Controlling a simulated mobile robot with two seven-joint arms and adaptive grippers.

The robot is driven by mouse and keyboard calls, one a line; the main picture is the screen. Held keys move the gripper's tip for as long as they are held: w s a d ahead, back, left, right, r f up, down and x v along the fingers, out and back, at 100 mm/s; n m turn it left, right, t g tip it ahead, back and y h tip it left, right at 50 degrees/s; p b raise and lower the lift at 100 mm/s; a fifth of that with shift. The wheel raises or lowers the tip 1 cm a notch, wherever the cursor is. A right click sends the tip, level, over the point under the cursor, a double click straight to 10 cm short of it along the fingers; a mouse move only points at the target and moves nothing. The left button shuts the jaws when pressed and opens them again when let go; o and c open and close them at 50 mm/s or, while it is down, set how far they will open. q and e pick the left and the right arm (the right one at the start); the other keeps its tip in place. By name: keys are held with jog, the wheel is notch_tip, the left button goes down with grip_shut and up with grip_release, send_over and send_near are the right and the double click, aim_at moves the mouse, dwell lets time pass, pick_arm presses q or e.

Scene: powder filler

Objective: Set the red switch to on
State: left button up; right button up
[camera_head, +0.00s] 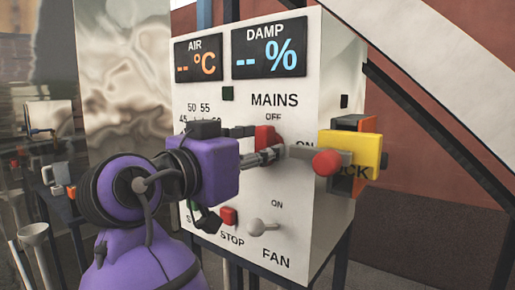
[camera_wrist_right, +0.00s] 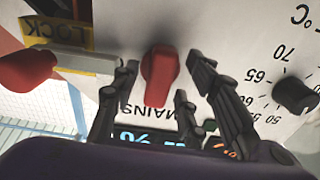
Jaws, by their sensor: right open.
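The red switch (camera_head: 266,138) is a chunky handle on the white panel, under the words MAINS and OFF. ON is printed to its right, partly covered. In the right wrist view the switch (camera_wrist_right: 160,76) stands lengthwise, one end towards the MAINS lettering, so it appears to point at OFF. My right gripper (camera_head: 270,154) is open at the panel front, its fingers partly hiding the switch's lower part. In the wrist view my right gripper (camera_wrist_right: 162,82) has its fingers on either side of the switch, with visible gaps. My left gripper is not in view.
A grey bar with a red knob (camera_head: 327,162) sticks out close right of the fingers, by a yellow LOCK block (camera_head: 362,150). Below are a red stop button (camera_head: 228,215) and a FAN toggle (camera_head: 262,227). A black dial (camera_wrist_right: 295,95) sits beside the gripper.

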grip_shut()
